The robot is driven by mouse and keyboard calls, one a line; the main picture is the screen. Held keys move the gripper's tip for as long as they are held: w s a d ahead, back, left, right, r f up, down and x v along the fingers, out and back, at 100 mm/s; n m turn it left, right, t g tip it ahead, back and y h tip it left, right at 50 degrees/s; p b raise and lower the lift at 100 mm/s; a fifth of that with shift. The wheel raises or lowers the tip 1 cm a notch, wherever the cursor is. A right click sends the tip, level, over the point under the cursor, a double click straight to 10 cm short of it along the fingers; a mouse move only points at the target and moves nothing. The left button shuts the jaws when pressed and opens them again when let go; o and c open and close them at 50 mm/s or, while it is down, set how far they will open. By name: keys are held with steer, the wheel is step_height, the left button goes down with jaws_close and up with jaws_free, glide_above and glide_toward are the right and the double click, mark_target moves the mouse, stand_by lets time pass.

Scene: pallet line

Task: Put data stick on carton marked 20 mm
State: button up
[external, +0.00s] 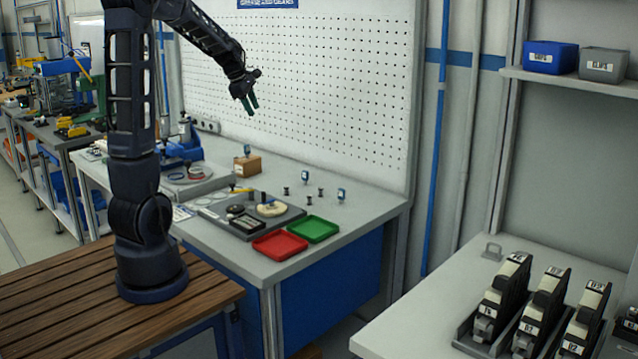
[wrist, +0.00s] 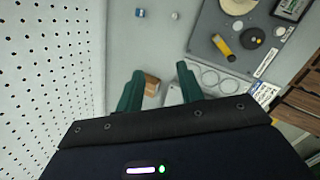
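A small brown carton (external: 247,166) stands on the grey workbench near the pegboard. It also shows between my fingers in the wrist view (wrist: 151,85), well beyond them. Its marking is too small to read. A small blue-and-white piece (external: 247,150) shows at the carton's top; I cannot tell whether it rests on it or stands behind. Similar blue pieces (external: 304,177) (external: 341,194) stand to the right on the bench. I cannot tell which thing is the data stick. My gripper (external: 250,104) is open and empty, raised high above the bench; its green fingers (wrist: 159,84) are apart.
A dark grey tray (external: 212,210) holds round parts and a yellow-and-black piece (wrist: 224,47). A red tray (external: 280,244) and a green tray (external: 313,229) lie at the bench's front. Several small dark knobs stand near the blue pieces. The pegboard (external: 320,75) rises behind the bench.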

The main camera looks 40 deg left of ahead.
steer(key=s+d+r+m, duration=0.2)
steer(key=s+d+m, duration=0.6)
steer(key=s+d, duration=0.15)
steer(key=s+d+r+m, duration=0.2)
steer(key=s+d+m, duration=0.6)
steer(key=s, duration=0.3)
steer(key=s+d+f+m+y, duration=0.1)
steer(key=s+d+f+m, duration=0.1)
steer(key=s+m, duration=0.5)
steer(key=s+d, duration=0.1)
steer(key=s, duration=0.2)
steer(key=shift+d+f, duration=0.2)
steer(key=shift+d, duration=0.05)
